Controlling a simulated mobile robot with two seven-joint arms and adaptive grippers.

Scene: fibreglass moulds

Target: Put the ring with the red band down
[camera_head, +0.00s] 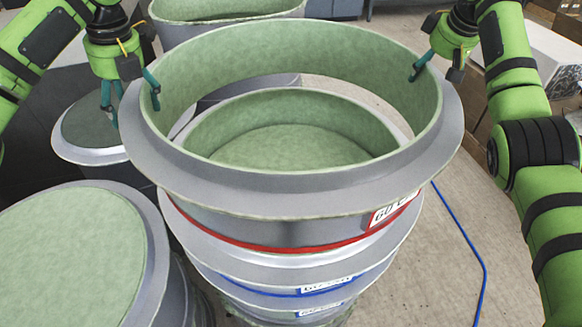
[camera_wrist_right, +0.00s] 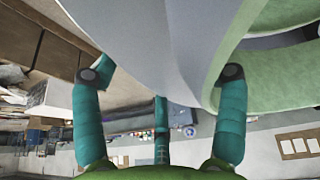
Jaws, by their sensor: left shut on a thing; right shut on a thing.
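The ring with the red band (camera_head: 295,248) is a wide grey ring with a flared flange and a pale green inside. It hangs level over a stack of similar moulds (camera_head: 275,270) with blue bands. Bare floor shows through its opening around the green mould (camera_head: 290,145) beneath, so it looks raised; front contact is hidden. My left gripper (camera_head: 132,103) is shut on its left rim. My right gripper (camera_head: 418,72) is shut on its right rim; one finger is inside. The right wrist view shows the ring's wall between the right gripper's fingers (camera_wrist_right: 162,75).
A large mould (camera_head: 70,260) stands at the front left, and a smaller one (camera_head: 95,130) behind it. Another mould (camera_head: 225,10) stands at the back. A blue hose (camera_head: 480,265) lies on the open floor (camera_head: 440,270) to the right. Shelves line the right side.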

